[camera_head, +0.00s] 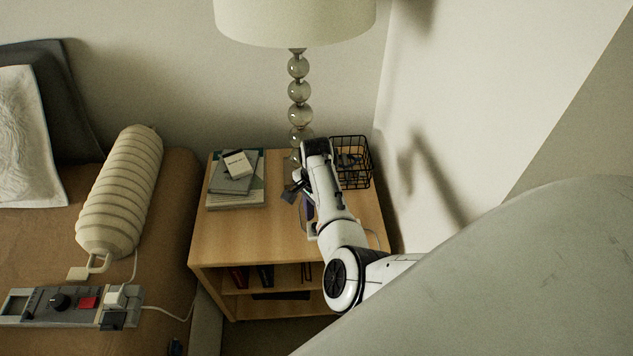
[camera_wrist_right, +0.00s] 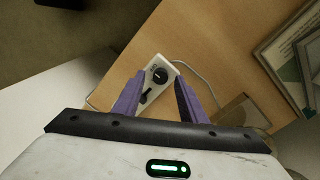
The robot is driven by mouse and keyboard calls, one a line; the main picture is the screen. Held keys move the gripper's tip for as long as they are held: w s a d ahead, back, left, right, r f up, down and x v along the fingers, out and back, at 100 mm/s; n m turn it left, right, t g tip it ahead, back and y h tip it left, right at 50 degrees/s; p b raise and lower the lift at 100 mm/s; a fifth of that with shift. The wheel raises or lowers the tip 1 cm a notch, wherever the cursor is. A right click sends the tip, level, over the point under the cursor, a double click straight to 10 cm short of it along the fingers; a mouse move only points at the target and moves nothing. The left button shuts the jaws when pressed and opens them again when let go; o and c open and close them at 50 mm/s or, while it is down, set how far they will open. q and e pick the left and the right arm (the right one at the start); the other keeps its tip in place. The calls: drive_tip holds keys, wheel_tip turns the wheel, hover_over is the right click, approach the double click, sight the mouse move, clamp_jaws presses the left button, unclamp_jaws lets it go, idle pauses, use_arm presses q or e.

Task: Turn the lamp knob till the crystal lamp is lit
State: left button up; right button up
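The crystal lamp has a pale shade (camera_head: 295,22) and a stem of stacked glass balls (camera_head: 299,91). It stands at the back of the wooden nightstand and looks unlit. In the right wrist view a small white control box (camera_wrist_right: 157,84) with a round black knob (camera_wrist_right: 160,75) and a dark slot lies on the wood. My right gripper (camera_head: 307,208) is over the nightstand. Its purple fingers (camera_wrist_right: 158,88) are apart on either side of the box, with the knob between their tips. Contact cannot be told. The arm hides the box in the head view. My left gripper is not in view.
Books (camera_head: 236,180) lie on the nightstand (camera_head: 240,235) left of my arm. A black wire basket (camera_head: 351,163) stands right of it, near the wall. A ribbed cream bolster-shaped object (camera_head: 121,190) and a grey panel with switches (camera_head: 70,306) lie on the brown bed.

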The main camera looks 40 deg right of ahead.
drive_tip(key=shift+f, duration=0.5)
drive_tip(key=shift+c, duration=0.3)
clamp_jaws()
